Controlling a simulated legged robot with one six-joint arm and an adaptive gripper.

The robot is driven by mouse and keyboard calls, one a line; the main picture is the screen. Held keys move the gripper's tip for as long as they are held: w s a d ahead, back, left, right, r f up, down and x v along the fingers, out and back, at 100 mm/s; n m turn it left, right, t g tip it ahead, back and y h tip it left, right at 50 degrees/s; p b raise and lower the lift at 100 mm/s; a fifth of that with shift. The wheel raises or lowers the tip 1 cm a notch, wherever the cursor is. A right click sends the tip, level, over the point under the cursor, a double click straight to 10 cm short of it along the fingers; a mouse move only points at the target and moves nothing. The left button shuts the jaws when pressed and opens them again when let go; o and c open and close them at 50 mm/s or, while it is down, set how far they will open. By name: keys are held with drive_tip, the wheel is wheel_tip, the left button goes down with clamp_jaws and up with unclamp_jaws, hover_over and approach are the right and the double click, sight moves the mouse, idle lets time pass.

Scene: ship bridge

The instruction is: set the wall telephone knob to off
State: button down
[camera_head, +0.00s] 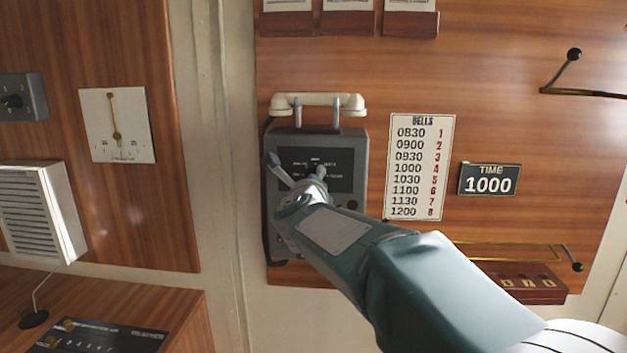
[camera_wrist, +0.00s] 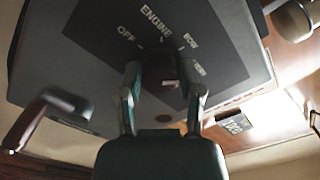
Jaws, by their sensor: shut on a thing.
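The wall telephone is a grey box (camera_head: 318,141) with a cream handset (camera_head: 330,100) across its top, on the wood panel. In the wrist view its dark faceplate (camera_wrist: 215,65) bears the words OFF, ENGINE, BOW and another label hard to read. The dark round knob (camera_wrist: 160,73) sits below these words, with a small pale mark on it; which label it points to I cannot tell. My gripper (camera_wrist: 162,88) has a finger on each side of the knob and is shut on it. In the head view my gripper (camera_head: 297,172) covers the knob.
A crank handle (camera_wrist: 36,120) sticks out beside the box in the wrist view. A bells chart (camera_head: 420,165) and a TIME 1000 sign (camera_head: 490,179) are on the wall to the right. A gauge (camera_head: 118,125) and a louvred speaker (camera_head: 40,212) are at left.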

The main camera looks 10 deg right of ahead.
drive_tip(key=n, duration=0.6)
drive_tip(key=shift+f+n, duration=0.3)
drive_tip(key=shift+n, duration=0.1)
drive_tip(key=n, duration=0.6)
drive_tip(key=shift+f, duration=0.1)
drive_tip(key=n, duration=0.6)
drive_tip(key=shift+n, duration=0.4)
drive_tip(key=n, duration=0.6)
drive_tip(key=shift+f, duration=0.1)
drive_tip(key=shift+c, duration=1.3)
unclamp_jaws()
drive_tip(key=shift+w, duration=0.1)
drive_tip(key=shift+r, duration=0.2)
